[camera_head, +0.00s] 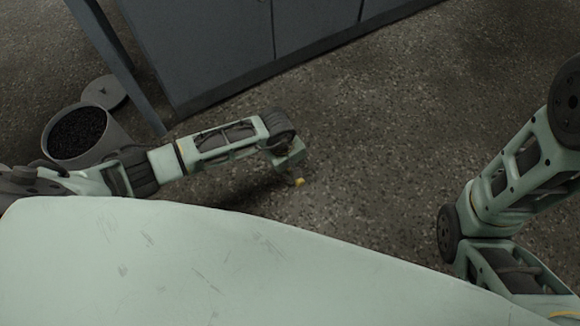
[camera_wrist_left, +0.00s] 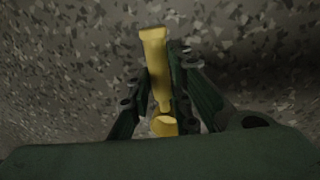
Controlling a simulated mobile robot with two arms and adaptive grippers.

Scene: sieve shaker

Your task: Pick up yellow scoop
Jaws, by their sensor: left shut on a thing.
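The yellow scoop (camera_wrist_left: 155,60) is between the fingers of my left gripper (camera_wrist_left: 161,90) in the left wrist view. Its long part points away from the wrist and a rounded yellow part sits close to the palm. The gripper is shut on it, over speckled floor. In the head view only a small yellow bit of the scoop (camera_head: 299,182) shows beside the end of my left arm, and the fingers are hidden there. My right gripper is outside the views; only links of my right arm show at the right.
A grey bucket (camera_head: 105,128) filled with dark granules stands on the floor at the left, with a round lid (camera_head: 106,91) behind it. A blue-grey post (camera_head: 118,65) and a dark cabinet (camera_head: 205,45) stand at the back. The speckled floor (camera_head: 400,130) in the middle is clear.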

